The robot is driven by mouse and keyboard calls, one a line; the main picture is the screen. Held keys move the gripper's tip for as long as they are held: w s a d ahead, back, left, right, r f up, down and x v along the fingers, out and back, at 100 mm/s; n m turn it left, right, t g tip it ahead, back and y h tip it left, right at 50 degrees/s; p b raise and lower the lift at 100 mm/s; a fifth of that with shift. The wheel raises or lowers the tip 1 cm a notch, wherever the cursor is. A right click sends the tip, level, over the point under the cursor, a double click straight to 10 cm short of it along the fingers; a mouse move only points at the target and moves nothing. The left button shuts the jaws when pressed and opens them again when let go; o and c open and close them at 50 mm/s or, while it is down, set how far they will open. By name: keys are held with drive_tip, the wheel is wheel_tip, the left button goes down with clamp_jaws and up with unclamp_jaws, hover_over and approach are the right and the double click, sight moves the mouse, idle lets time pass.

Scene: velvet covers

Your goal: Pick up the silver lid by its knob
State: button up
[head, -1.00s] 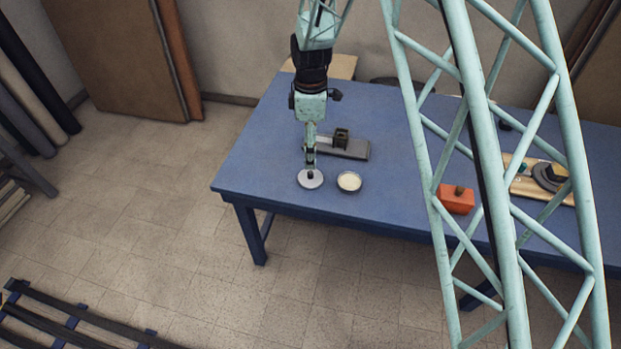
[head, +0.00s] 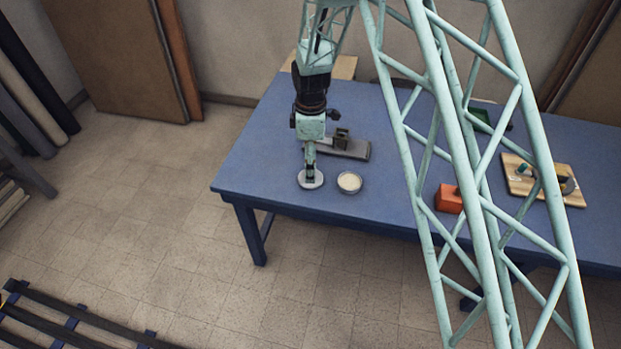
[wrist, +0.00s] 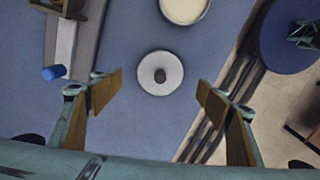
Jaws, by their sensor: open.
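The silver lid (head: 312,185) lies flat on the blue table, near its left front edge. In the wrist view the round lid (wrist: 148,65) shows whole, with its dark knob (wrist: 161,75) at the centre. My gripper (head: 310,173) points down just over the lid and hides the knob in the head view. In the wrist view my gripper (wrist: 160,88) is open and empty. Its wood-coloured finger pads stand apart on either side of the lid's line. I cannot tell the exact height of the fingertips over the knob.
A bowl with pale contents (head: 349,182) stands close to the right of the lid. A grey flat plate with a dark block (head: 345,146) lies behind. An orange block (head: 448,199) and wooden board (head: 575,198) are farther right. The blue table (head: 258,150) is clear on the left.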

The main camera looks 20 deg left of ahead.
drive_tip(key=shift+f, duration=0.1)
drive_tip(key=shift+f, duration=2.5)
drive_tip(key=c, duration=0.9)
drive_tip(key=shift+c, duration=0.2)
drive_tip(key=shift+r, duration=0.2)
drive_tip(key=shift+r, duration=1.65)
drive_tip(key=shift+s+d, duration=0.25)
drive_tip(key=shift+s, duration=0.15)
drive_tip(key=s+d+r, duration=0.1)
drive_tip(key=s+d, duration=0.7)
drive_tip(key=s, duration=0.4)
drive_tip(key=shift+s+d+r, duration=0.15)
drive_tip(key=shift+s+d, duration=0.05)
drive_tip(key=shift+d, duration=0.15)
